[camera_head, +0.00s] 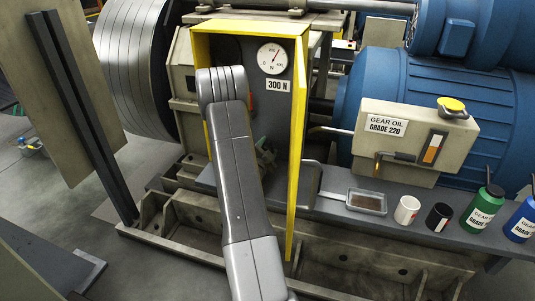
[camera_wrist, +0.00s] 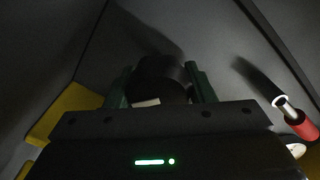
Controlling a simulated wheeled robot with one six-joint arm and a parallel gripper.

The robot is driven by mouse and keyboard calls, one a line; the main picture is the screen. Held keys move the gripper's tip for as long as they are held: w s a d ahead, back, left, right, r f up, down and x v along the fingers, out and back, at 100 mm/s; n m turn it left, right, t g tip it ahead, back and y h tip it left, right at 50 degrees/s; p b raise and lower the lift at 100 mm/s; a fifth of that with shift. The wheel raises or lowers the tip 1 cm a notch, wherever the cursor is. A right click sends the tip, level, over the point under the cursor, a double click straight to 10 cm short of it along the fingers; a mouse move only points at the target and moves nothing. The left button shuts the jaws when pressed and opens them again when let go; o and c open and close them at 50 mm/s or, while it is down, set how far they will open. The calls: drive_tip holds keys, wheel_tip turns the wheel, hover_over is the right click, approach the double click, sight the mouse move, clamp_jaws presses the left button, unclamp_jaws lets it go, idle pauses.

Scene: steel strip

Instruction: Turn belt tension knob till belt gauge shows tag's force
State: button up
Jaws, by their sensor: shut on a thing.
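The belt gauge (camera_head: 272,58) is a round white dial inside the yellow-edged cabinet; its needle points up and slightly right, and its numbers are too small to read. The tag (camera_head: 278,85) below it reads 300 N. My gripper (camera_wrist: 160,84) has its two green fingers on either side of a dark round knob (camera_wrist: 158,72) and is shut on it. A small pale mark shows on the knob's near side. In the head view my arm reaches into the cabinet, and the knob cannot be made out there.
The yellow cabinet door (camera_head: 299,130) stands open just right of my arm. A red-ended part (camera_wrist: 296,121) is right of my gripper in the wrist view. A shelf (camera_head: 335,208) holds a tray (camera_head: 367,202), a white cup (camera_head: 407,209), a black cup (camera_head: 438,217) and bottles.

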drive_tip(key=m+b, duration=0.1)
drive_tip(key=b, duration=0.1)
drive_tip(key=f+m+b, duration=0.1)
drive_tip(key=b, duration=0.2)
drive_tip(key=m+b, duration=0.4)
drive_tip(key=b, duration=0.3)
drive_tip(key=m+b, duration=0.2)
drive_tip(key=b, duration=0.3)
drive_tip(key=shift+r+m, duration=0.1)
drive_tip(key=shift+m, duration=0.3)
drive_tip(key=shift+r+m+b, duration=0.15)
drive_tip(key=shift+m+b, duration=0.65)
drive_tip(key=shift+b, duration=0.55)
drive_tip(key=o, duration=1)
drive_tip(key=shift+c, duration=0.2)
drive_tip(key=shift+r, duration=0.1)
drive_tip(key=shift+s, duration=0.1)
